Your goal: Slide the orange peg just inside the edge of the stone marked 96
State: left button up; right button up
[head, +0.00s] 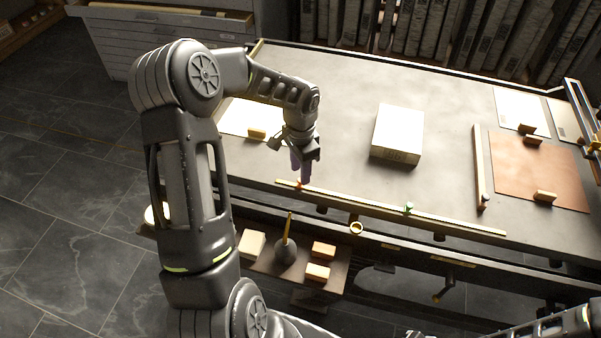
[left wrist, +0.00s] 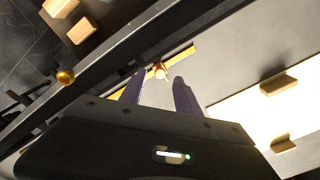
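A small orange peg (head: 300,184) stands on a yellow graduated rail (head: 455,221) along the table's front edge, near the rail's left end. My left gripper (head: 307,180) points down right at the peg. In the left wrist view its two purple fingers (left wrist: 158,82) are apart, with the orange peg (left wrist: 160,71) just beyond and between their tips, apparently not gripped. A pale stone block (head: 400,128) lies on the table to the right, behind the rail. My right gripper is not visible; only part of that arm shows at lower right.
A green peg (head: 408,208) sits farther right on the rail. A brown sheet (head: 540,165) and a long bar (head: 479,160) lie on the right. A white sheet (head: 238,118) is behind my left gripper. A lower shelf (head: 325,284) holds blocks and a dark bulb.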

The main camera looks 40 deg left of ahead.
pick_arm(q)
jog(key=shift+f, duration=1.2)
grip_shut()
dwell(0.6)
